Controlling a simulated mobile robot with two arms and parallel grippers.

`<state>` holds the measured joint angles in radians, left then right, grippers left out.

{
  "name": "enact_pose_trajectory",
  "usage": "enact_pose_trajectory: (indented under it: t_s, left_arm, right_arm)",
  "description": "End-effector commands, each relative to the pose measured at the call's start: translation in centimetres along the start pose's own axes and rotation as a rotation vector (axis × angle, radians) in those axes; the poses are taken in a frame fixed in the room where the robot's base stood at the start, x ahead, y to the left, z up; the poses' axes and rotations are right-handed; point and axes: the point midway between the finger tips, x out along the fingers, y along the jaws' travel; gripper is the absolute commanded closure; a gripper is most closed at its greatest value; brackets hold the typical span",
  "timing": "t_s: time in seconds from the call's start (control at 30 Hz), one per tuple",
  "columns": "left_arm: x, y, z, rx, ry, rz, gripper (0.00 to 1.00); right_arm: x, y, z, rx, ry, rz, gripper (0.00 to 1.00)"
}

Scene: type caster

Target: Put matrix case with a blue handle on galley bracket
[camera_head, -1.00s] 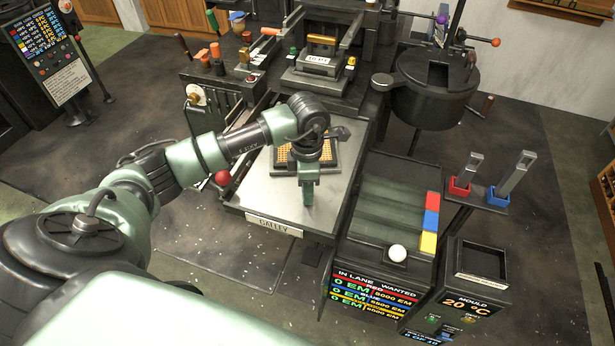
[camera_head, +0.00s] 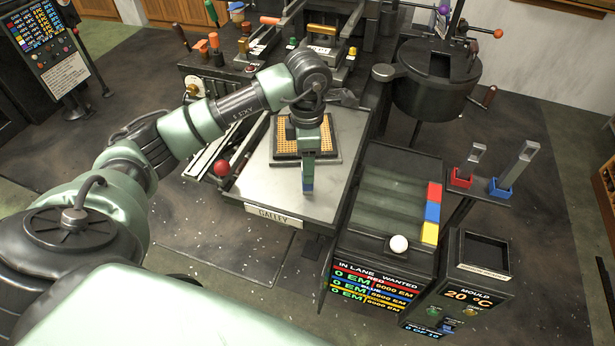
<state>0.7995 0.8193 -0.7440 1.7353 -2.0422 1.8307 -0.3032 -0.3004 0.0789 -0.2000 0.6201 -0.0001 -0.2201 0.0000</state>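The matrix case (camera_head: 327,151), a dark-framed plate with a tan grid, lies on the grey galley table (camera_head: 262,182). My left arm and gripper (camera_head: 308,181) hide part of it. My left gripper points down at the case's near edge. No bracket can be made out clearly around the galley. My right gripper is out of view.
The casting machine (camera_head: 322,50) stands behind the galley, with a dark round pot (camera_head: 437,85) to its right. A lane tray (camera_head: 385,195) with coloured blocks and a mould stand (camera_head: 484,258) are at the right. A red knob (camera_head: 221,168) sits beside the galley's left edge.

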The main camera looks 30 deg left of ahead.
Motion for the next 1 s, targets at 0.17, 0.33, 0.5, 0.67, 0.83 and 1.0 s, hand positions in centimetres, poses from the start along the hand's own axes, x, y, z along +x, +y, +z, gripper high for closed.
enact_pose_trajectory:
  t_s: [0.17, 0.33, 0.5, 0.67, 0.83, 1.0]
  left_arm:
    - [-3.4, 0.1, 0.0, 0.0, -0.002, 0.004, 0.44]
    - [-5.3, 0.0, 0.0, 0.001, -0.001, 0.001, 0.44]
    - [-5.9, 0.0, 0.0, 0.0, 0.0, 0.0, 0.44]
    - [-5.9, 0.0, 0.0, 0.0, 0.001, 0.0, 0.44]
    - [-5.8, 0.0, 0.0, 0.0, 0.001, 0.0, 0.44]
    - [-5.8, 0.0, 0.0, 0.0, 0.001, 0.0, 0.44]
  right_arm:
    - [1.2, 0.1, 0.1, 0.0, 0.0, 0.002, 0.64]
    - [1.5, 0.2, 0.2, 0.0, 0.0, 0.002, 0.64]
    - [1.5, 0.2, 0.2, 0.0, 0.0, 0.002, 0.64]
    - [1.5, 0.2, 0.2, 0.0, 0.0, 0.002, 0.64]
    - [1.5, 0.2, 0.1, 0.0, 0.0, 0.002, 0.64]
    - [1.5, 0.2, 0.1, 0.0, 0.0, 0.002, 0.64]
